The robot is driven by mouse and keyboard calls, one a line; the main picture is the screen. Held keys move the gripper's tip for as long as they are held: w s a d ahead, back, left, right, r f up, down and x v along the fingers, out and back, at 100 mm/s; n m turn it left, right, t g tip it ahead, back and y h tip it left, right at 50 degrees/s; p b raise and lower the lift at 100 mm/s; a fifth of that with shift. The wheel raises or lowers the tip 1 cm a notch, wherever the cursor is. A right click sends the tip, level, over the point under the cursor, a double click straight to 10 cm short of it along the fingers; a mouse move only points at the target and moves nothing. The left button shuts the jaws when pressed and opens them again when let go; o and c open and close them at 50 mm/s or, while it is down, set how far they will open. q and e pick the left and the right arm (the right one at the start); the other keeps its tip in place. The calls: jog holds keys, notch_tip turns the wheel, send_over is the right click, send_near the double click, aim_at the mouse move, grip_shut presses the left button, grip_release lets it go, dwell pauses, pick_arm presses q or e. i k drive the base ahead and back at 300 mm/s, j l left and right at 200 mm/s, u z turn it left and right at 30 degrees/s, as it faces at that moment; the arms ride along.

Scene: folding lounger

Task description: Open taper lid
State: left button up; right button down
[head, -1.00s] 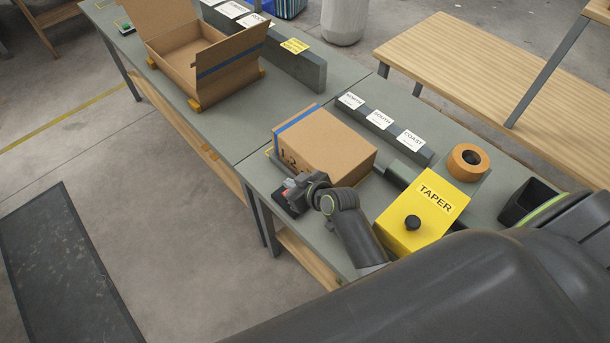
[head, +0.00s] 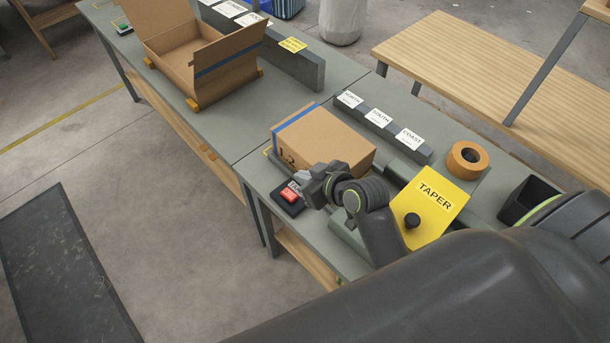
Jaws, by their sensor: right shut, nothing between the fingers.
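The yellow lid (head: 440,196), marked TAPER, lies over the taper on the bench at the right. A round black knob (head: 412,220) stands on it. My right arm hides the lid's lower left part. A grey-green body (head: 347,233) shows left of that arm. My right gripper (head: 303,179) is shut and empty, left of the lid and apart from the knob. It is close to the near side of the closed carton and just above a black box with a red button (head: 289,196). My left gripper is out of view.
The closed carton (head: 335,139) with a blue stripe sits behind the gripper. A tape roll (head: 467,160) and a black bin (head: 530,199) stand right of the lid. A label rail (head: 381,122) runs behind. An open carton (head: 225,62) stands at the far left.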

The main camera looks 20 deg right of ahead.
aim_at(427, 206)
jog(key=k+j, duration=0.3)
jog(key=k, duration=0.15)
jog(key=k+j, duration=0.25)
jog(key=k, duration=0.25)
